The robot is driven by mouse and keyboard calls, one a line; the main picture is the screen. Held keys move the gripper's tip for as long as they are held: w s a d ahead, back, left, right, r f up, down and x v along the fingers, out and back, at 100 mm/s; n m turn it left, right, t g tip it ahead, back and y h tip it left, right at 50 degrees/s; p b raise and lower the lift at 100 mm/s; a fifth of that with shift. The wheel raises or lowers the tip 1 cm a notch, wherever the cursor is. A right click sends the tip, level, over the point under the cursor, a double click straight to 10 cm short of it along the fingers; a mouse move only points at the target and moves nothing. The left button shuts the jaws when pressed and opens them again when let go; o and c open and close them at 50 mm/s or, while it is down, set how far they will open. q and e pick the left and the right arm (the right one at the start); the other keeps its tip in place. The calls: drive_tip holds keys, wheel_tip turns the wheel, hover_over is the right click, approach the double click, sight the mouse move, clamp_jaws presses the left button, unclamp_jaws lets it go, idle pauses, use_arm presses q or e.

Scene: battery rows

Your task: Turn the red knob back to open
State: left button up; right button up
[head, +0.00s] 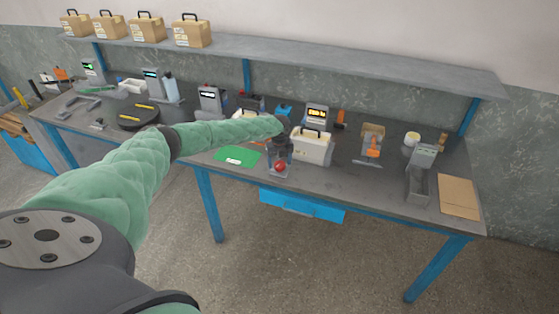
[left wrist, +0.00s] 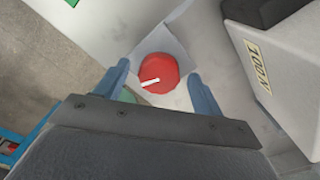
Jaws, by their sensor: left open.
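The red knob (head: 280,167) sits on a small grey base (head: 278,175) near the front edge of the workbench. In the left wrist view the knob (left wrist: 158,73) is round, with a white line pointing to the lower left. My left gripper (head: 279,156) is over the knob. In the left wrist view its two blue-grey fingers (left wrist: 160,85) are open, one on each side of the knob. A gap shows between the knob and each finger. My right gripper is not in view.
A white battery case (head: 312,149) with a dark handle stands close to the right of the knob; its label shows in the wrist view (left wrist: 257,66). A green mat (head: 237,156) lies to the left. A cardboard sheet (head: 459,197) lies at the bench's right end.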

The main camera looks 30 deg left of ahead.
use_arm(q)
drive_tip(key=shift+f, duration=0.15)
drive_tip(key=shift+c, duration=0.2)
drive_tip(key=c, duration=1)
drive_tip(key=shift+o, duration=0.3)
drive_tip(key=shift+n, duration=0.3)
